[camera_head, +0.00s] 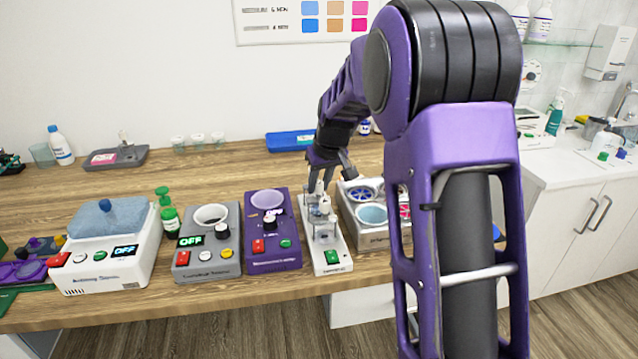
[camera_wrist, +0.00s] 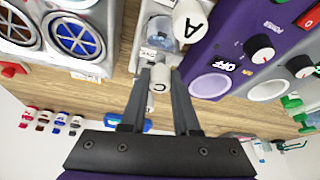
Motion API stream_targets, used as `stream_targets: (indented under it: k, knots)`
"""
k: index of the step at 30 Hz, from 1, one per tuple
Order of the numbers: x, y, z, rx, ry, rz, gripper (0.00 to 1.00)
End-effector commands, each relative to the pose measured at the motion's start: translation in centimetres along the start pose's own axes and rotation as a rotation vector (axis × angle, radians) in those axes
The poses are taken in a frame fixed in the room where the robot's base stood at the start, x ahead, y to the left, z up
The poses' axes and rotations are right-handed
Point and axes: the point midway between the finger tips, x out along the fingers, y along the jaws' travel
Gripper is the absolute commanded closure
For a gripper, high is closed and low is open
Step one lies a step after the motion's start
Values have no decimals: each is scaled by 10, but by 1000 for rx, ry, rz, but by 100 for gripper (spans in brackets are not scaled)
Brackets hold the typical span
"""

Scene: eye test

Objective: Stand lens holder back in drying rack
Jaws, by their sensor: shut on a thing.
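My gripper (camera_head: 329,170) reaches down over a narrow white device (camera_head: 333,262) with a green button. In the wrist view its fingers (camera_wrist: 160,75) are closed on a small white piece marked C (camera_wrist: 158,86). This may be the lens holder; its lower part is hidden, and I cannot tell whether it touches the device. A white piece marked A (camera_wrist: 190,20) stands beside it at the device, with a clear vessel (camera_wrist: 160,30) near it. I cannot tell which thing is the drying rack; a grey tray (camera_head: 130,157) and a blue tray (camera_head: 290,141) lie farther back.
A purple device (camera_head: 272,240) stands close left of the white one, then a grey device (camera_head: 207,255) and a white bath (camera_head: 110,255). A box with round wells (camera_head: 372,238) is close on the right. Small jars (camera_head: 198,140) stand behind.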

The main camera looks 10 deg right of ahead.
Motion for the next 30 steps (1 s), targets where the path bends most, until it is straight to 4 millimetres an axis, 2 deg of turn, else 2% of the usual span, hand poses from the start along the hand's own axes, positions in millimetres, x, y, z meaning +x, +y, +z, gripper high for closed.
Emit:
stream_targets:
  k: [9,10,15,16,22,25,30]
  knots:
    - [4,0,2,0,0,0,100]
    - [4,0,2,0,0,0,69]
    - [4,0,2,0,0,0,38]
    - [4,0,2,0,0,0,36]
    - [4,0,2,0,0,0,36]
    - [4,0,2,0,-1,0,18]
    - [4,0,2,0,0,0,16]
